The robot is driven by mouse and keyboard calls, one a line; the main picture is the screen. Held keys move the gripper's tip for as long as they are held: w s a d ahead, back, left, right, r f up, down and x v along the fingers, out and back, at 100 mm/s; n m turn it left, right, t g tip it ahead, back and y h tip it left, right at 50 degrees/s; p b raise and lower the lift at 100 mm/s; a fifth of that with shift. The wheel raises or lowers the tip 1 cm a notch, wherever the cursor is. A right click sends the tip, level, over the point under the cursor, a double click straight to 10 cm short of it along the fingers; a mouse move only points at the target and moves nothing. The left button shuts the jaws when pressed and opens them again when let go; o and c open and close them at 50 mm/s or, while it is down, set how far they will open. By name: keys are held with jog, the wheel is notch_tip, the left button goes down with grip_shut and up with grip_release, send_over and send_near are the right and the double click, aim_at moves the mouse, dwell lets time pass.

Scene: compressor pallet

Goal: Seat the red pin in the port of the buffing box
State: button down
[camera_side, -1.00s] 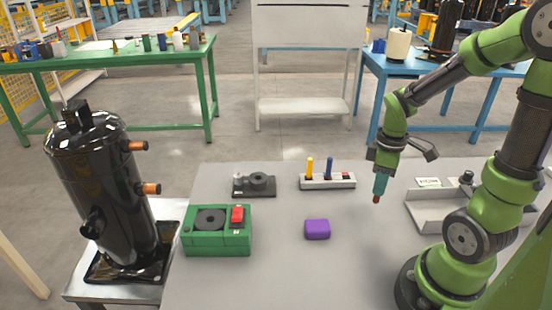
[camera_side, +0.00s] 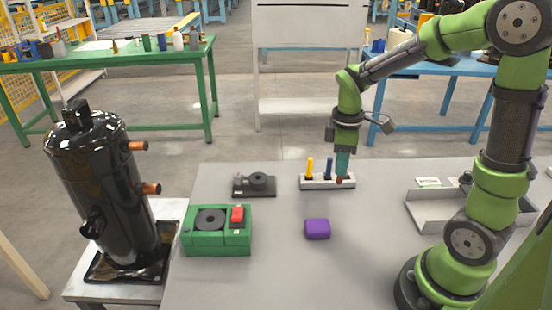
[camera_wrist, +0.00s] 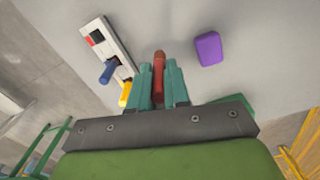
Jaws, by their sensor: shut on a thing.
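The red pin (camera_wrist: 158,72) is held upright between the teal fingers of my gripper (camera_side: 342,168), which is shut on it. The pin's tip (camera_side: 339,181) shows below the fingers in the side view, overlapping the right end of the pin rack. In the wrist view the pin is apart from the rack. A green box (camera_side: 217,243) with a dark round disc and a red block on top stands at the front left, well away from my gripper; it looks like the buffing box. I cannot make out its port.
A pale rack (camera_side: 315,184) holds a yellow pin (camera_side: 310,166) and a blue pin (camera_side: 329,167). A purple block (camera_side: 317,229) lies in front of it. A dark fixture (camera_side: 243,187) sits behind the green box. A grey tray (camera_side: 425,213) is at right. A black tank (camera_side: 95,190) stands at far left.

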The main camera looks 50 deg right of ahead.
jog(key=w+a+r+n, duration=0.2)
jog(key=w+a, duration=0.3)
jog(key=a, duration=0.4)
jog(key=w+a+r+n, duration=0.15)
jog(key=w+a, duration=0.35)
jog(key=a, duration=0.5)
jog(key=w+a+r+n, duration=0.25)
jog(key=w+a, duration=0.25)
jog(key=a, duration=0.4)
jog(key=shift+a+f, duration=0.2)
jog(key=shift+f, duration=5.25)
jog(key=c, duration=1.1)
grip_release()
jog(key=shift+f, duration=0.1)
